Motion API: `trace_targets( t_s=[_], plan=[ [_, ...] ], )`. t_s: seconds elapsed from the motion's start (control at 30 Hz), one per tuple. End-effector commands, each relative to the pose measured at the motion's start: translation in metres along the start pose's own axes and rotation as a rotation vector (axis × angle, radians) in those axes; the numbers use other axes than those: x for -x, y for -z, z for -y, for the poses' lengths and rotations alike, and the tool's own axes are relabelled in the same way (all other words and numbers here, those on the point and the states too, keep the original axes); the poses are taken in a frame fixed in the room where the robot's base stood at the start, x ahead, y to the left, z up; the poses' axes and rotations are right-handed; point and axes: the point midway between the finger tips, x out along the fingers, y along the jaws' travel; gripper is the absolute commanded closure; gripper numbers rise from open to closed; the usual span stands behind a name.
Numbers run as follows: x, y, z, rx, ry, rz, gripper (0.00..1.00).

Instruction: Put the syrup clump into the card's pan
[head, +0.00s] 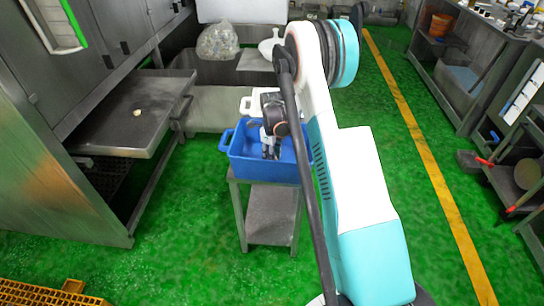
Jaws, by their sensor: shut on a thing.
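My gripper (271,154) points down into a blue tub (236,158) on a small metal stand. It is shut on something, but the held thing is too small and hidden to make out. A small pale yellowish lump (137,112) lies on a grey metal pan (115,135) at the left, well apart from my gripper. I cannot tell whether this lump is a syrup clump. No card can be clearly identified.
The metal stand (270,212) holds the blue tub. A clear bag (217,42) and a white vessel (268,46) stand behind. Steel machines line the left, cluttered benches the right. Green floor is open around a yellow line (415,140). A yellow grate (50,293) lies front left.

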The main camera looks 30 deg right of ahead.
Motion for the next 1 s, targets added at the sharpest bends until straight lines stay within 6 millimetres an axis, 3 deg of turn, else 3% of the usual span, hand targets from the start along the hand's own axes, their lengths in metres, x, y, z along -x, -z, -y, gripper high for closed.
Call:
trace_targets(
  t_s=[0.27,0.3,0.37,0.77,1.0],
  plan=[
    [-0.004,0.0,0.0,0.0,0.0,0.0,0.83],
    [-0.003,0.0,0.0,0.0,0.0,0.0,0.62],
    [-0.002,0.0,0.0,0.0,0.0,0.0,0.51],
    [0.001,0.0,0.0,0.0,0.0,0.0,0.51],
    [0.039,0.0,0.0,0.0,0.0,0.001,0.51]
  ],
)
